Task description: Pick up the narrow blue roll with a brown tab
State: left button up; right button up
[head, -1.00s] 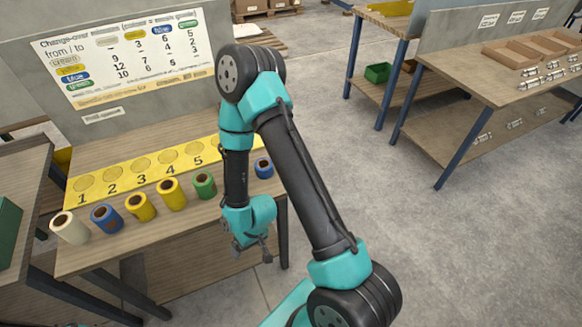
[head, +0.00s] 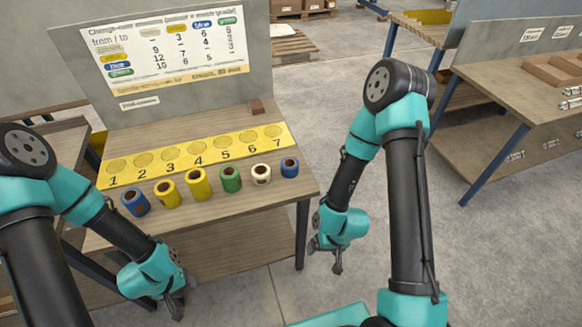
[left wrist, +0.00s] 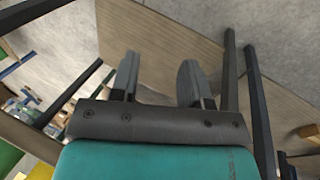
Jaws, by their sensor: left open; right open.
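Two blue rolls stand in the row on the near part of the bench: a larger one (head: 135,202) at the left and a smaller, narrower one (head: 289,167) at the right end. Both show brown inside; I cannot clearly make out a tab on either. My left gripper (head: 176,301) hangs in front of the bench, below and nearer than the rolls. In the left wrist view its fingers (left wrist: 160,78) are apart with nothing between them. My right gripper (head: 326,258) is open and empty, off the bench's right side, right of the narrower blue roll.
Between the blue rolls stand two yellow rolls (head: 167,193) (head: 198,184), a green roll (head: 231,179) and a cream roll (head: 261,174). Behind them lies a yellow numbered strip (head: 210,143). A chart board (head: 165,50) stands behind.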

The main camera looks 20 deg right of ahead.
dwell(0.5)
pick_arm(q)
jog(key=o, duration=1)
